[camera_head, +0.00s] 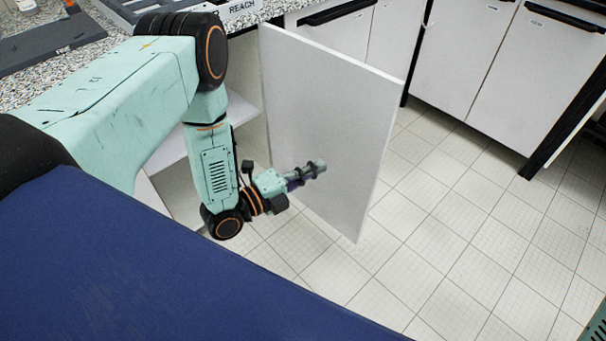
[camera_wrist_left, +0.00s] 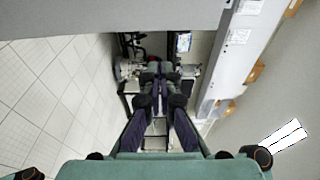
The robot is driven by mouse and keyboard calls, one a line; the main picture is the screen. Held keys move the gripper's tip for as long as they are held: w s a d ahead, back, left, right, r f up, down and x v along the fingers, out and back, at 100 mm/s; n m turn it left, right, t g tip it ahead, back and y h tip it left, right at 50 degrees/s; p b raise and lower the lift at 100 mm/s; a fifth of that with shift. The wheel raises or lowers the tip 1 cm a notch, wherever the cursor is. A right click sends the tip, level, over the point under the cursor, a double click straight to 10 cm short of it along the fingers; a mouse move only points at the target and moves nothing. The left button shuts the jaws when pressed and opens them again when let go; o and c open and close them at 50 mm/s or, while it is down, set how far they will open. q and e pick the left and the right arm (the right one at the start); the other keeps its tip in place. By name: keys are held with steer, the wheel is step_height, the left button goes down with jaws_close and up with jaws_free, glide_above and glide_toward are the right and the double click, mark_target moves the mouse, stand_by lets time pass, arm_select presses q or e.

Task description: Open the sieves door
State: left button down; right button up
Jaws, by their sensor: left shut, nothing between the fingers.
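The sieves door (camera_head: 325,120) is a white cabinet door that stands swung out from the counter, with an open cabinet with a shelf (camera_head: 168,150) behind it to the left. My left gripper (camera_head: 318,168) is in front of the door's inner face, near its lower middle. It is shut and empty. I cannot tell whether it touches the door. In the left wrist view the shut fingers (camera_wrist_left: 155,72) point away from the camera, and a grey panel runs across the top. The door's handle is hidden. My right gripper is not in view.
A speckled countertop (camera_head: 262,12) runs along the top left, with a dark grey tray-like object (camera_head: 50,45) on it. Other white cabinets with black handles (camera_head: 335,12) stand at the back. The tiled floor (camera_head: 450,230) is clear at the right.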

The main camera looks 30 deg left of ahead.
arm_select(q)
steer(key=b, duration=0.2)
glide_toward(387, 133)
steer(key=v, duration=0.3)
steer(key=shift+s+a+r, duration=0.1)
steer(key=shift+a, duration=0.1)
steer(key=b+x, duration=0.3)
steer(key=x, duration=0.5)
steer(key=shift+s, duration=0.1)
steer(key=shift+s, duration=0.1)
